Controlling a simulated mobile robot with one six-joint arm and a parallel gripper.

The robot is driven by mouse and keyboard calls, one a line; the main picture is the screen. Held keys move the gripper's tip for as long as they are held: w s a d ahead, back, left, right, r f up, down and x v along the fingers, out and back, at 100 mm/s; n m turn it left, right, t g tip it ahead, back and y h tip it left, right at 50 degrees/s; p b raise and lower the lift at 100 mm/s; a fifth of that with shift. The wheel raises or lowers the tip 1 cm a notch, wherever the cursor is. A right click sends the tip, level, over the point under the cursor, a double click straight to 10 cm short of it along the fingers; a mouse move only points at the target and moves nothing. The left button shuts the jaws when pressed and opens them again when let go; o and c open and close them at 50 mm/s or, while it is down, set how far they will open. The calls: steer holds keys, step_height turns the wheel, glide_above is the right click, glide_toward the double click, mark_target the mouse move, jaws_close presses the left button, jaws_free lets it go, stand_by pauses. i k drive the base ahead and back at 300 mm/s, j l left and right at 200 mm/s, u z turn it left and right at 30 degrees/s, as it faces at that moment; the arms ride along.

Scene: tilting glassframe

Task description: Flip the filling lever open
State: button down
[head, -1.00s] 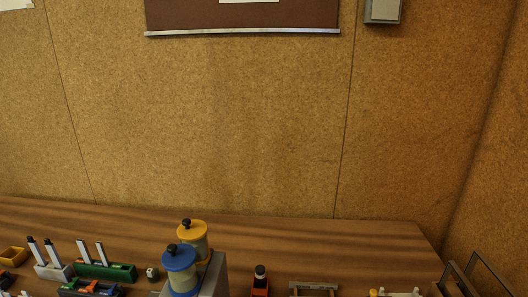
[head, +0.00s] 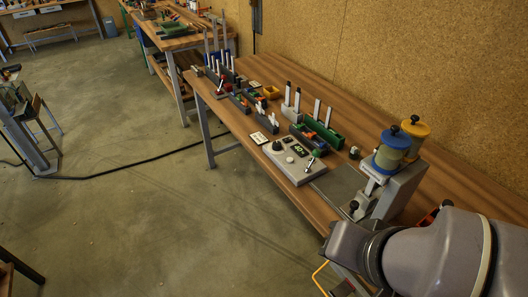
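A filling unit stands on the bench at the right, with a blue-lidded container (head: 390,150) and a yellow-lidded container (head: 415,130) on top of a grey housing (head: 402,190). A lever with a dark ball knob (head: 354,205) shows low at its front. A light grey control box (head: 290,165) beside it has a dial, a small display and a metal toggle lever (head: 311,162). I cannot tell for sure which one is the filling lever, or its exact position. My arm fills the lower right corner and hides part of the bench; my gripper fingers do not show.
The wooden bench (head: 325,88) carries several racks with upright white-topped items, including a green rack (head: 318,132). A chipboard wall (head: 400,60) runs behind it. The floor (head: 150,210) left of the bench is open, with a black cable (head: 110,177) across it.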

mark_target(316, 153)
steer(key=i+j+z, duration=0.1)
steer(key=i+j, duration=0.65)
